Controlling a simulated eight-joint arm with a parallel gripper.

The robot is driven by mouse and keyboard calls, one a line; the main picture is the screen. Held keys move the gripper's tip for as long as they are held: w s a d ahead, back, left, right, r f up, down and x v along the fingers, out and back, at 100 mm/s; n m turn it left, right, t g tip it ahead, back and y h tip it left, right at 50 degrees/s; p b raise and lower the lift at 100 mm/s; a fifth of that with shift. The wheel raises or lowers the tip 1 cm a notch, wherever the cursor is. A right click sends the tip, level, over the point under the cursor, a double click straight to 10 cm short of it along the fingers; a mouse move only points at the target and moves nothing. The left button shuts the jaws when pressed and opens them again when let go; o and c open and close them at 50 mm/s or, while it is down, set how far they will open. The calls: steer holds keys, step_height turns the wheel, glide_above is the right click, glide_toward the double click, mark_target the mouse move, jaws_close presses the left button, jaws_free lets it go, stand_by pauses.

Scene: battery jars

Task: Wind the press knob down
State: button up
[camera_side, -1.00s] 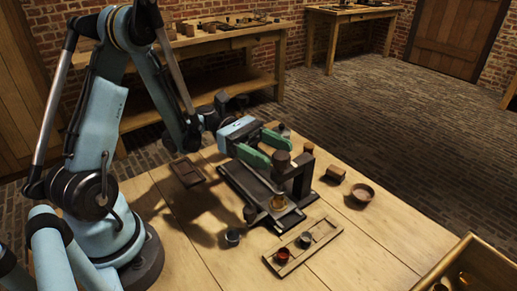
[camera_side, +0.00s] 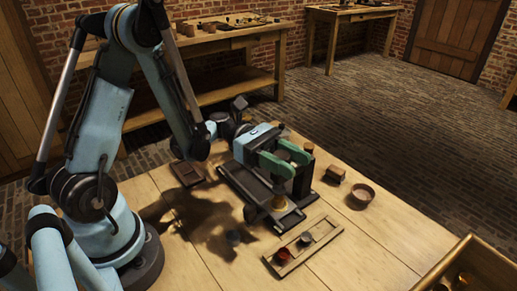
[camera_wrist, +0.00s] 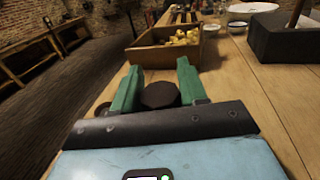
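The press (camera_side: 302,180) stands on the wooden table, a dark upright post over a flat dark base. My gripper (camera_side: 302,165) is level at the top of the press, its two green fingers pointing away from the arm. In the wrist view the brown round press knob (camera_wrist: 160,95) sits between the fingers (camera_wrist: 160,85), with little or no gap at either side. I cannot tell whether the fingers press on it. In the side view the near finger hides the knob. An amber jar (camera_side: 279,202) stands under the press.
A wooden tray (camera_side: 302,246) with two small cups lies in front of the press. A wooden crate (camera_side: 478,266) is at the lower right. A small dark tray (camera_side: 187,173) lies left.

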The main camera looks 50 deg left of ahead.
steer(key=shift+c, duration=0.7)
steer(key=shift+s+m+g, duration=0.15)
steer(key=shift+m+g, duration=0.65)
steer(key=shift+g, duration=0.4)
steer(key=o, duration=1)
steer(key=shift+c, duration=0.2)
steer(key=s+d+r, duration=0.8)
steer(key=r, duration=0.3)
steer(key=shift+s, duration=0.25)
